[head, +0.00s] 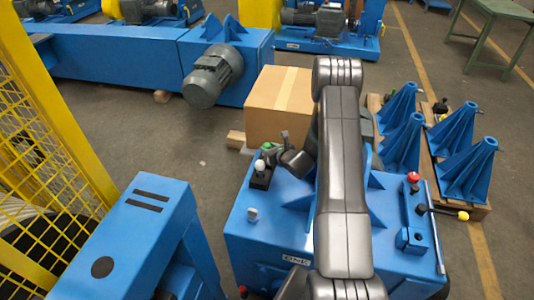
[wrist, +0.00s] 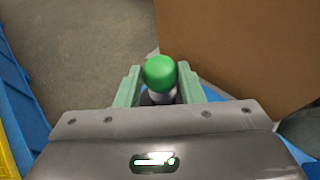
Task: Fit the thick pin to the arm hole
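A pin with a round green knob (wrist: 160,72) and a grey shank (wrist: 161,97) stands between the two pale green fingers of my gripper (wrist: 160,84) in the wrist view. The fingers are apart, one on each side, with narrow gaps beside the shank. In the head view my gripper (head: 271,151) is low over the back left corner of the blue machine (head: 268,231). A white-knobbed pin (head: 259,166) stands there in a dark block (head: 260,180). I cannot tell which pin is the thick one. The arm hole cannot be made out; my arm covers the machine's middle.
A cardboard box (head: 276,105) stands just behind the machine, close to my gripper. A pallet (head: 463,203) with several blue brackets (head: 403,103) is at the right. A yellow mesh fence (head: 52,115) is at the left. A red button (head: 413,177) sits on the machine's right side.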

